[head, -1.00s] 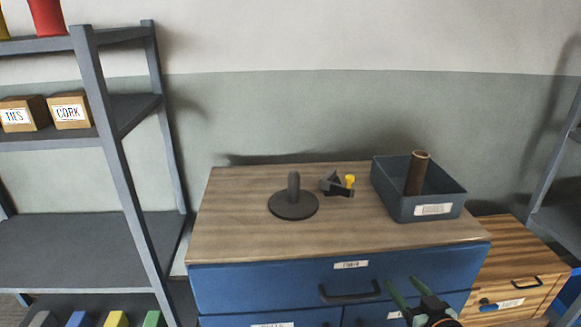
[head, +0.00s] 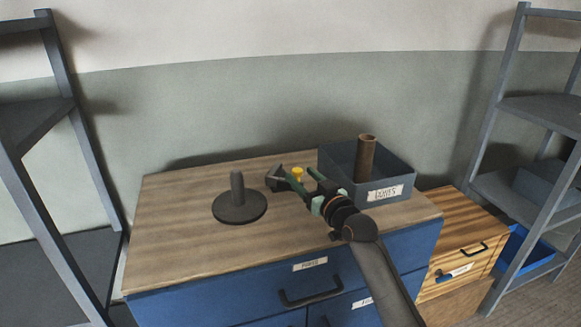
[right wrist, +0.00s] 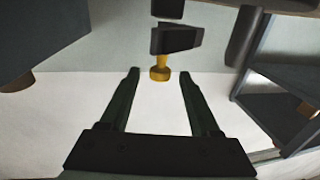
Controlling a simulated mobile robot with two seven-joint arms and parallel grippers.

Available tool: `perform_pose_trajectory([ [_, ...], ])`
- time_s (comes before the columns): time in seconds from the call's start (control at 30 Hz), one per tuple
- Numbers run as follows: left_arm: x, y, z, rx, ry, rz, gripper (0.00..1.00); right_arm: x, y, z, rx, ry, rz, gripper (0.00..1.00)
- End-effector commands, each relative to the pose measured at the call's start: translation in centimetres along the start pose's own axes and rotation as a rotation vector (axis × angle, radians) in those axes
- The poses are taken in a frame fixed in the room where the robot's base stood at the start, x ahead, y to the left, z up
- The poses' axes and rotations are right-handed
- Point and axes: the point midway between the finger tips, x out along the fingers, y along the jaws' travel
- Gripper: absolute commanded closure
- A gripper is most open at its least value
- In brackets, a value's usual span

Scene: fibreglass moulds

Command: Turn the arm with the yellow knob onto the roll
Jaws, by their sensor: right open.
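The dark arm (head: 275,178) with the yellow knob (head: 297,171) stands on the wooden cabinet top, right of a round base with a short upright post (head: 238,190). The post is bare, and I see no roll on it. My right gripper (head: 299,175) is open and empty, its green fingers reaching toward the knob from the front right. In the right wrist view the yellow knob (right wrist: 160,73) lies between and just beyond the fingertips, with the dark arm (right wrist: 177,38) above it in the picture. I cannot tell whether the fingers touch the knob. My left gripper is not in view.
A grey labelled bin (head: 390,198) holding an upright brown tube (head: 365,158) stands close to the right of the gripper. The left part of the wooden top (head: 165,230) is clear. Shelves (head: 510,105) stand at both sides, and a lower wooden cabinet (head: 460,225) is at the right.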

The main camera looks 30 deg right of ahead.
Motion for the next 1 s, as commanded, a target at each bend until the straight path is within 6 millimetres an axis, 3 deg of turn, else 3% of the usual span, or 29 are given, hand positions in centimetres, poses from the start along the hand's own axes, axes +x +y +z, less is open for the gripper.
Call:
perform_pose_trajectory([
  [0.2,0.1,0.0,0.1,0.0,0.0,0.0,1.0,3.6,0.0,0.0,0.002,0.0,0.0,0.37],
  [0.4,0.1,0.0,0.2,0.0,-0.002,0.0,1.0,5.4,0.0,0.1,0.001,0.0,0.0,0.37],
  [0.83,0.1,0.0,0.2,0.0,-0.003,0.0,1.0,6.0,0.0,0.0,0.0,-0.001,0.0,0.37],
  [1.0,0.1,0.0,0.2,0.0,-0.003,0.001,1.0,6.0,0.0,0.0,0.0,-0.001,0.0,0.56],
])
